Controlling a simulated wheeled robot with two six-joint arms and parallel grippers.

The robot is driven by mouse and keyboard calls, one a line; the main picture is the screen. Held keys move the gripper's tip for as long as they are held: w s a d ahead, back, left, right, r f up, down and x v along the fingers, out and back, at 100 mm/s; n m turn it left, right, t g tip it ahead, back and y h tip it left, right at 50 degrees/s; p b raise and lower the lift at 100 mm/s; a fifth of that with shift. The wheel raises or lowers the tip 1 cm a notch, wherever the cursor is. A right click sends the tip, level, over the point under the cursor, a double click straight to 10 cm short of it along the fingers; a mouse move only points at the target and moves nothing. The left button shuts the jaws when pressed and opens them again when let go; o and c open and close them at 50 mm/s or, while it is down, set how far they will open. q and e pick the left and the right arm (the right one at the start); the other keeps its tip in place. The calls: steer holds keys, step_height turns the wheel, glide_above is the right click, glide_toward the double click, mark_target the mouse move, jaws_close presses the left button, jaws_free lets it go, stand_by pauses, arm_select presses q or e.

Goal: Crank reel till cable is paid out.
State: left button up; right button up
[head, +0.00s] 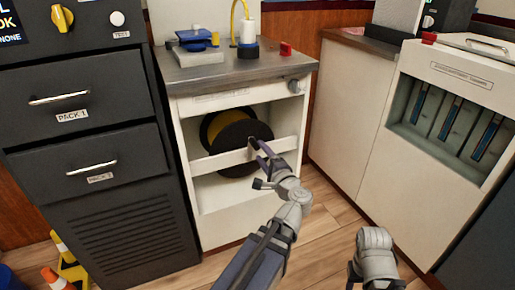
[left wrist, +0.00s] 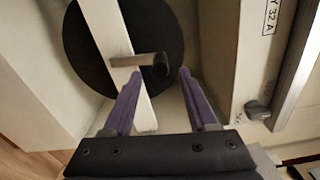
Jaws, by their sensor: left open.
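The reel (head: 238,130) has dark discs with yellow cable (head: 214,125) between them. It sits in the open bay of a white cabinet, behind a white crossbar (head: 222,160). The crank (left wrist: 125,61) is a pale metal arm with a dark knob (left wrist: 155,68) in the left wrist view. My left gripper (head: 259,158) is in front of the bay, by the crank. Its purple fingers are open. In the left wrist view the knob appears between the fingertips (left wrist: 159,73); contact cannot be told. My right arm shows at the bottom right, but its gripper is not visible.
The cabinet top (head: 230,70) carries a blue device (head: 194,38) and a white post (head: 248,38) with yellow cable. Dark drawers (head: 85,105) stand left. A white cabinet (head: 365,110) stands right. Wooden floor (head: 325,215) is clear between them; cones (head: 55,280) stand at lower left.

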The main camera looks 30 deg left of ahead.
arm_select(q)
steer(key=v, duration=0.2)
steer(key=shift+s+d, duration=0.2)
stand_by(0.3)
